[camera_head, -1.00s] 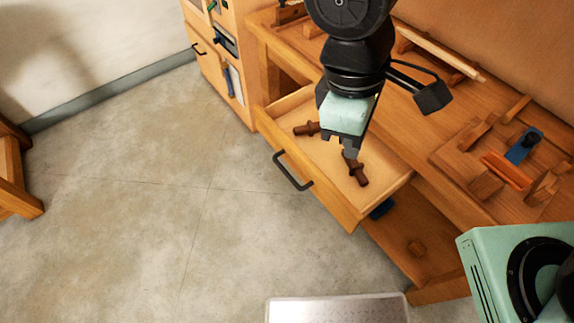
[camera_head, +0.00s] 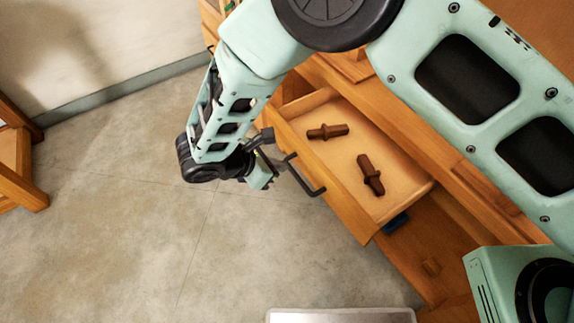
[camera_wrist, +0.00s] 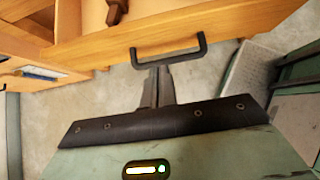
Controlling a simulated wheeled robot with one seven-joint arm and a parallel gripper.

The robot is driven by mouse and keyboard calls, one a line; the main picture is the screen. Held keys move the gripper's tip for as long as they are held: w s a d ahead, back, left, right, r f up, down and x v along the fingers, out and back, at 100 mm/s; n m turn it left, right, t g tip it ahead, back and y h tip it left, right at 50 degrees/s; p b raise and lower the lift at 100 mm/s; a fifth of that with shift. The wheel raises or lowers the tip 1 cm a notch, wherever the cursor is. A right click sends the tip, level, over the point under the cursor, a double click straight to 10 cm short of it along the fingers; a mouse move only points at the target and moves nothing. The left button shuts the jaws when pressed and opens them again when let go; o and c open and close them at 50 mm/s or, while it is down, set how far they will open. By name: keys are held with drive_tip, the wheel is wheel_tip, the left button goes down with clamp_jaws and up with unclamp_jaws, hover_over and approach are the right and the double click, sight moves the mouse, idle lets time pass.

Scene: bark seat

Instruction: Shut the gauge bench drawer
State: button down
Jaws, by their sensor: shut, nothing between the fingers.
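The gauge bench drawer (camera_head: 335,190) stands open, pulled out from the wooden bench, with two brown wooden pieces (camera_head: 371,175) lying inside. Its dark bar handle (camera_head: 306,178) is on the front face. My gripper (camera_head: 272,175) is in front of the drawer, just outside the handle, and partly hidden by my arm. In the wrist view, my shut, empty fingers (camera_wrist: 158,74) point at the drawer front (camera_wrist: 110,46), with their tips close to the handle (camera_wrist: 170,56). I cannot tell whether they touch it.
The bench (camera_head: 440,255) has an open lower shelf under the drawer. A wooden piece of furniture (camera_head: 18,165) stands at the far left. The floor (camera_head: 120,235) in front of the drawer is clear.

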sight(308, 169)
drive_tip(key=p+x, duration=0.1)
drive_tip(key=x, duration=0.8)
drive_tip(key=shift+d, duration=0.1)
drive_tip(key=w+d+b, duration=0.1)
drive_tip(key=w+d, duration=0.3)
drive_tip(key=d, duration=0.2)
drive_tip(key=w+d, duration=0.4)
drive_tip(key=d, duration=0.2)
drive_tip(key=w+d+b, duration=0.1)
drive_tip(key=w+d, duration=0.3)
drive_tip(key=d, duration=0.2)
drive_tip(key=shift+w+d+b, duration=0.3)
drive_tip(key=shift+d+b, duration=0.05)
drive_tip(key=shift+w+d+r, duration=0.1)
drive_tip(key=shift+w+d, duration=0.3)
drive_tip(key=shift+d, duration=0.15)
